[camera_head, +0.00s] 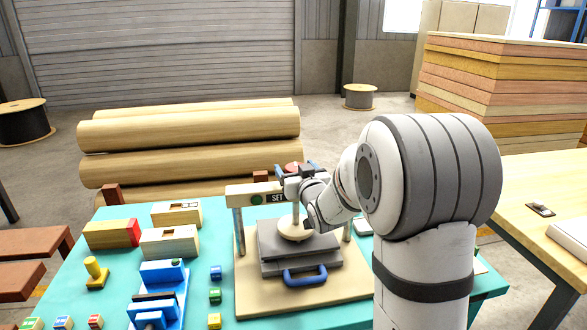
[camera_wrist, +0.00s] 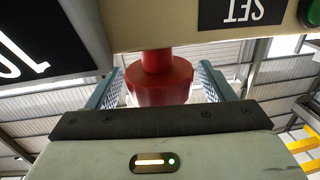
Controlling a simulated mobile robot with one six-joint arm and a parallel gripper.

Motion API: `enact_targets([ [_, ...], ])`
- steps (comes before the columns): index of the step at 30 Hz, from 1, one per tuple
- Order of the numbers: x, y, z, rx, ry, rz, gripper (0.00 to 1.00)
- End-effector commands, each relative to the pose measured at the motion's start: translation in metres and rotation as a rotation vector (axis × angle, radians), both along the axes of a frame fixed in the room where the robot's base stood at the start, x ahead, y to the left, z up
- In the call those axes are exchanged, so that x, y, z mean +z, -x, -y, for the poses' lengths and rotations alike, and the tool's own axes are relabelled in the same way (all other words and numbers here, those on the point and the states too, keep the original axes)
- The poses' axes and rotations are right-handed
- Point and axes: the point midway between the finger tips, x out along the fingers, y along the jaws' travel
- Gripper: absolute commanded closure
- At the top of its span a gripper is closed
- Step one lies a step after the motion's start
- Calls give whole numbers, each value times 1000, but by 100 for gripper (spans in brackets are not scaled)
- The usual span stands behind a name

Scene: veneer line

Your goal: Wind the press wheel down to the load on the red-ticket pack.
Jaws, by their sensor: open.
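The press (camera_head: 240,240) stands on a pale board, with a cross-beam marked SET (camera_head: 277,197) and a green button. Its red wheel (camera_head: 292,167) sits above the beam; in the wrist view the red wheel (camera_wrist: 160,82) shows as a cylinder on a narrower stem. My gripper (camera_head: 297,170) is open, its two blue fingers (camera_wrist: 160,88) on either side of the wheel, with visible gaps. A round pale foot (camera_head: 294,232) under the beam appears to rest on a grey plate stack with a blue handle (camera_head: 305,276). I cannot identify a red-ticket pack in the press. A wooden block (camera_head: 105,235) with a red end lies left.
Other wooden blocks (camera_head: 170,242), a blue fixture (camera_head: 160,290), a yellow peg (camera_head: 95,270) and small coloured blocks (camera_head: 215,296) lie on the teal table left of the press. Logs (camera_head: 190,135) lie behind. A sheet stack (camera_head: 495,85) and wooden bench (camera_head: 530,175) stand right.

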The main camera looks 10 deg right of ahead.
Motion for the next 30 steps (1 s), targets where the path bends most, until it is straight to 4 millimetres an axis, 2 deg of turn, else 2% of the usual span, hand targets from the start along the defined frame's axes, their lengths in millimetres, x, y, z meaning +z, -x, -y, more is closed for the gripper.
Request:
enact_targets([
  [6,-1,38,5,-1,0,3,25],
  [10,-1,53,7,0,0,1,25],
  [15,0,61,8,-1,-1,1,25],
  [25,0,63,8,-5,1,-11,25],
  [30,-5,79,13,-48,26,-142,25],
])
